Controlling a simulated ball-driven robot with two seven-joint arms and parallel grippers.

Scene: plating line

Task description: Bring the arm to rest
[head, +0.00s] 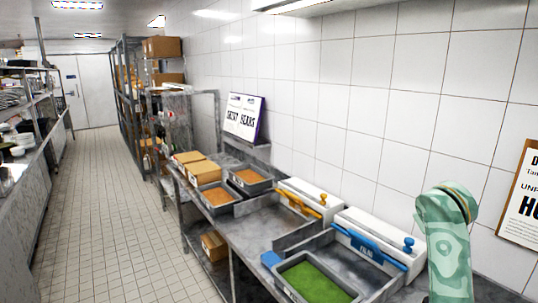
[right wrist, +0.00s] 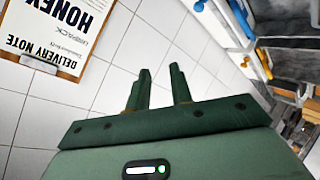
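My right gripper (right wrist: 161,82) shows in the right wrist view, its two dark green fingers apart with nothing between them. Behind the fingers is white tiled wall. My right arm (head: 447,240), pale green, stands raised at the right of the head view, in front of the wall and above the counter's right end. The right gripper's fingers cannot be made out in the head view. My left arm and left gripper show in neither view.
A steel counter (head: 228,222) runs along the wall, with a green-filled tray (head: 277,270), orange-filled trays, a blue-handled white unit (head: 370,225) and cardboard boxes. A delivery note clipboard (right wrist: 52,32) hangs near the right gripper. The tiled aisle floor (head: 110,210) is clear.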

